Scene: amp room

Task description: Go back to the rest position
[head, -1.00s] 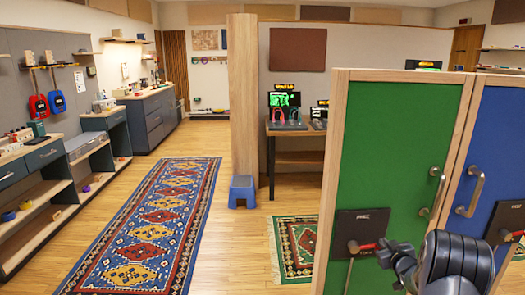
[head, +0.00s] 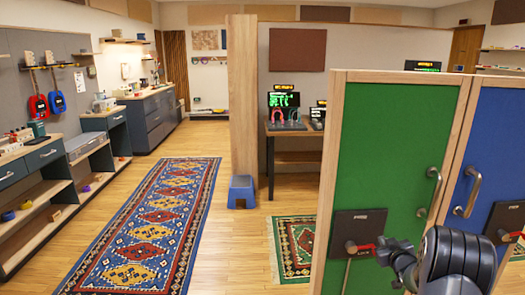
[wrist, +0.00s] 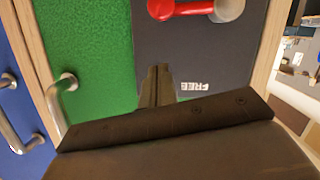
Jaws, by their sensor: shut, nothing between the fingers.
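My gripper (head: 392,254) is at the lower right in the head view, in front of the green door (head: 392,160) and close to its dark plate (head: 360,225). In the wrist view its fingers (wrist: 160,72) are together and empty, over the edge between the green panel (wrist: 85,50) and the dark plate (wrist: 200,60) marked FREE. A red lever (wrist: 180,9) with a round end shows on the plate at the top of that view, apart from the fingers. In the head view, my arm hides part of the doors.
A blue door (head: 495,130) with a metal handle (head: 468,192) stands right of the green one. Open wooden floor and a long patterned rug (head: 150,230) lie to the left. Workbenches line the left wall.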

